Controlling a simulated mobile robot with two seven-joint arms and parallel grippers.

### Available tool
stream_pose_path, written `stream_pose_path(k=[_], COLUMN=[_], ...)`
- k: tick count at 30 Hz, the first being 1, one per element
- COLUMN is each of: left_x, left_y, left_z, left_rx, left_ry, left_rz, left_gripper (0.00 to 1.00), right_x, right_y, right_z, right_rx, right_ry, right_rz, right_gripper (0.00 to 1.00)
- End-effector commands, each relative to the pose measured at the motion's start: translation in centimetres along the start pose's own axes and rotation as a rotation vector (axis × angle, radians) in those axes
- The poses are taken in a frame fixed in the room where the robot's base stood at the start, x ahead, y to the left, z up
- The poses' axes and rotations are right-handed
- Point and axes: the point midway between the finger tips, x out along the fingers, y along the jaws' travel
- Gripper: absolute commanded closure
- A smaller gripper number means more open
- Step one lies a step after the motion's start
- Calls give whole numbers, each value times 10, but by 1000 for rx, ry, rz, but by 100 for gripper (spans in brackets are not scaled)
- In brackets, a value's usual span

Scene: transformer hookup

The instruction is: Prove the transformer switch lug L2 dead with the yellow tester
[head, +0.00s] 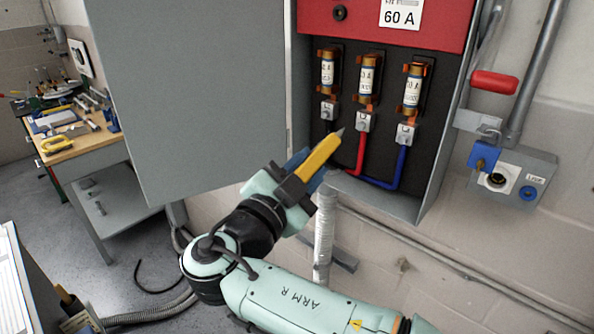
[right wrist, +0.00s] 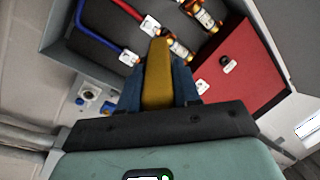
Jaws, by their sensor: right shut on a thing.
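My right gripper (head: 304,172) is shut on the yellow tester (head: 320,156), which points up and right toward the open switch box. The tester also fills the middle of the right wrist view (right wrist: 157,75), between the fingers. Its tip appears just below and between the left lug (head: 328,110) and the middle lug (head: 363,122); I cannot tell its depth, and no contact is clear. The right lug (head: 404,134) has a blue cable and the middle one a red cable. The lug markings are too small to read, so I cannot tell L2 by label. My left gripper is not in view.
Three fuses (head: 367,80) stand above the lugs. The open grey door (head: 195,90) is left of the box. A red handle (head: 494,82) and blue padlock (head: 483,157) are at its right. A workbench (head: 75,145) with tools stands far left.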

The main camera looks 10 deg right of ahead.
Motion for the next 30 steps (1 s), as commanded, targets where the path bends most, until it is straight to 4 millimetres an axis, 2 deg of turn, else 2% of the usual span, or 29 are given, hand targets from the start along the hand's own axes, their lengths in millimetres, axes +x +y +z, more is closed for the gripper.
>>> stream_pose_path(k=[15, 21, 30], left_x=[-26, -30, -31], left_y=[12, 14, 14], left_z=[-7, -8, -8], left_rx=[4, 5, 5], left_ry=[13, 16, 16], left_rz=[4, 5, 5], left_gripper=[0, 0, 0], right_x=[49, 57, 59], right_y=[8, 11, 12], right_z=[-4, -3, -2], right_rx=[0, 2, 1], right_ry=[2, 0, 0], right_rz=[1, 0, 0], right_gripper=[98, 98, 98])
